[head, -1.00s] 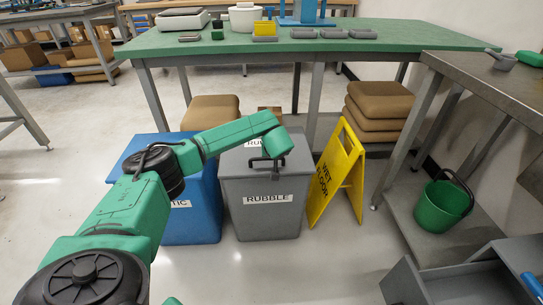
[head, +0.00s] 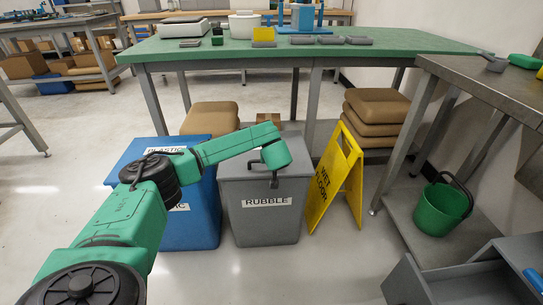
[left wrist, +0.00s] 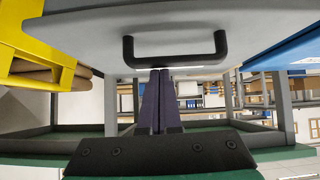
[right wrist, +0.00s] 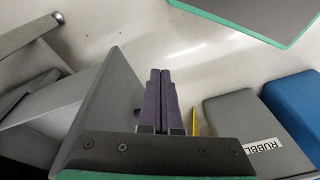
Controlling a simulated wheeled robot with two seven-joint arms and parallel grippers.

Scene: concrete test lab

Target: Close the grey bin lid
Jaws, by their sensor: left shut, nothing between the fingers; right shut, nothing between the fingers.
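The grey bin (head: 267,225) labelled RUBBLE stands on the floor below the green table. Its grey lid (head: 235,170) appears to lie flat across the top, partly hidden behind my left arm. My left gripper (head: 273,182) is shut and empty, over the front part of the lid. In the left wrist view the lid (left wrist: 85,28) fills the top. Its black handle (left wrist: 200,62) is just beyond my shut fingertips (left wrist: 158,72); I cannot tell whether they touch. My right gripper (right wrist: 160,72) is shut and empty, away from the bin (right wrist: 240,112), and is outside the head view.
A blue bin (head: 200,205) stands left of the grey bin. A yellow wet-floor sign (head: 337,180) stands close on its right. The green table (head: 370,45) is above and behind. A green bucket (head: 440,210) is at the right.

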